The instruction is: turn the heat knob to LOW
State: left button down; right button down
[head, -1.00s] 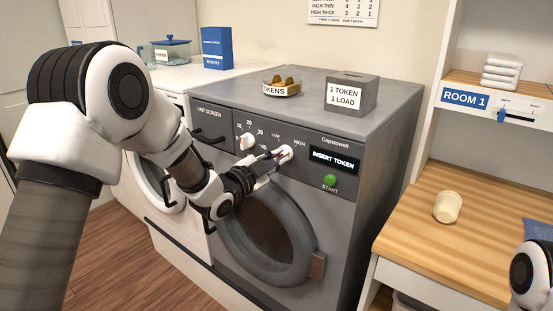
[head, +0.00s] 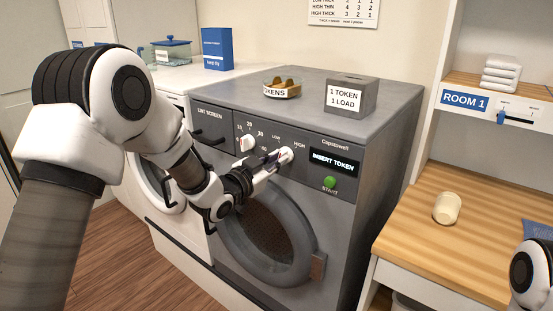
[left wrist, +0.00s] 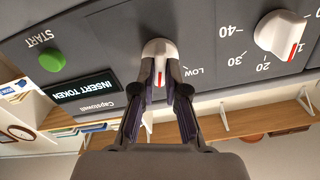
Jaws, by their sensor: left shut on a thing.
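The heat knob (head: 286,155) is white and sits on the dryer's grey panel, between the printed LOW and HIGH marks. In the left wrist view, which is turned upside down, the knob (left wrist: 160,48) shows a red pointer line running towards the picture's bottom, with LOW (left wrist: 198,72) to its right. HIGH is not visible there. My left gripper (head: 270,166) is shut on the knob; its two dark fingers (left wrist: 160,92) lie on either side of the knob's grip. My right gripper is out of view; only part of that arm shows.
A second white knob (head: 247,142) with numbers sits left of the heat knob. To the right are the INSERT TOKEN display (head: 333,161) and green START button (head: 330,182). A token bowl (head: 282,88) and grey token box (head: 350,95) stand on the dryer.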

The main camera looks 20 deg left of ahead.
pick_arm(q)
jog(key=n+p, duration=0.3)
jog(key=n, duration=0.9)
jog(key=shift+a+f+n, duration=0.1)
jog(key=shift+a+n, duration=0.05)
jog(key=shift+n, duration=0.15)
dwell(0.3)
jog(key=c, duration=1.2)
grip_release()
jog(key=shift+w, duration=0.1)
jog(key=v, duration=1.2)
